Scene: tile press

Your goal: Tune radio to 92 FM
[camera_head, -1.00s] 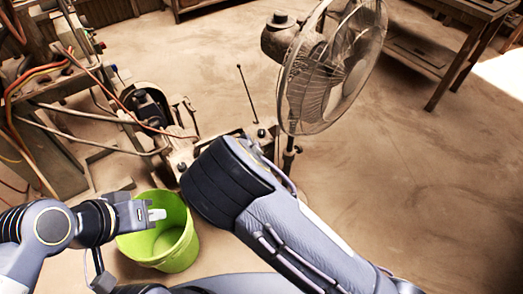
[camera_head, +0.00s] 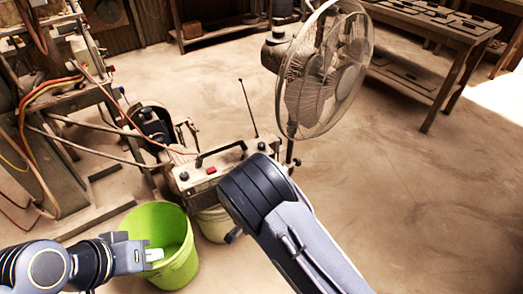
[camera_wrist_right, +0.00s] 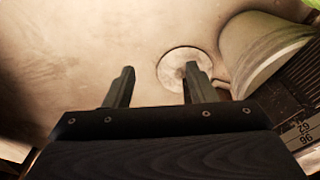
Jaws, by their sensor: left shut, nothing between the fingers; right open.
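The radio (camera_head: 222,170) is a pale box with a dark carrying handle, a thin upright antenna, dark knobs and a red button on top. It rests on a pale bucket (camera_head: 213,225). My right arm hides its right end in the head view. In the right wrist view part of the radio's dial (camera_wrist_right: 301,133), with printed numbers, shows at the right edge. My right gripper (camera_wrist_right: 157,88) is open and empty, beside the radio and apart from it. The tuning pointer cannot be made out. My left gripper (camera_head: 154,255) is shut and empty at the green bucket's rim.
A green bucket (camera_head: 178,270) stands left of the radio. A standing fan (camera_head: 325,75) is just behind it, and its round base (camera_wrist_right: 183,60) shows in the right wrist view. Machinery with hoses (camera_head: 45,130) fills the left. Open floor lies to the right.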

